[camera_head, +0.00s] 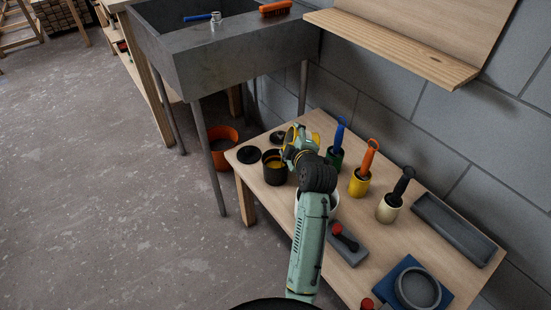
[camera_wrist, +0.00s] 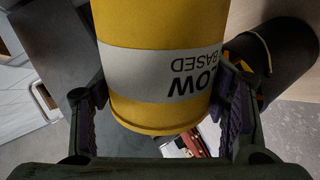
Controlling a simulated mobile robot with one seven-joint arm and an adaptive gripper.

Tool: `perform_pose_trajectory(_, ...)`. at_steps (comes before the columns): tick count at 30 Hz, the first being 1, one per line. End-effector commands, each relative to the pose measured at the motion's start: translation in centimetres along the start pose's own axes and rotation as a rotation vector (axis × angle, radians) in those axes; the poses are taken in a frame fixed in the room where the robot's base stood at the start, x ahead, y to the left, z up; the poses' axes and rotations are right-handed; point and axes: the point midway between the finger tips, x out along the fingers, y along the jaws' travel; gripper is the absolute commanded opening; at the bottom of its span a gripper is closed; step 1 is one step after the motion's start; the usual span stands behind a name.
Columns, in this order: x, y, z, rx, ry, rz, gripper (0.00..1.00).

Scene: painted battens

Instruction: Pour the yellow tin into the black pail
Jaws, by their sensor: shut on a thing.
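My gripper (camera_wrist: 160,115) is shut on the yellow tin (camera_wrist: 150,75), which has a white label and fills the middle of the wrist view. In the head view only a small part of the tin (camera_head: 288,138) shows beside my gripper (camera_head: 296,145). The tin is tilted relative to the black pail, and its mouth is out of sight. The black pail (camera_head: 274,177) stands on the low table, just below and left of my gripper, with yellow visible inside. In the wrist view the pail (camera_wrist: 290,60) is right of the tin. I see no clear stream.
On the low table (camera_head: 395,250), green, yellow and cream tins with brushes stand to the right. A black lid (camera_head: 248,154) lies left of the pail. A white container is partly hidden by my arm. A grey sink (camera_head: 220,60) rises behind; an orange bucket (camera_head: 222,150) stands beneath it.

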Motion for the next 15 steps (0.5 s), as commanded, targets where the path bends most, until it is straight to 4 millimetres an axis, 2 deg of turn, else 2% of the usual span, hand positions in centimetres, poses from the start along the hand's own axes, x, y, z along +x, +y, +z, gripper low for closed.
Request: perform_pose_trajectory(15,0.07,-0.15,-0.11,-0.04,-0.016,0.004,0.21)
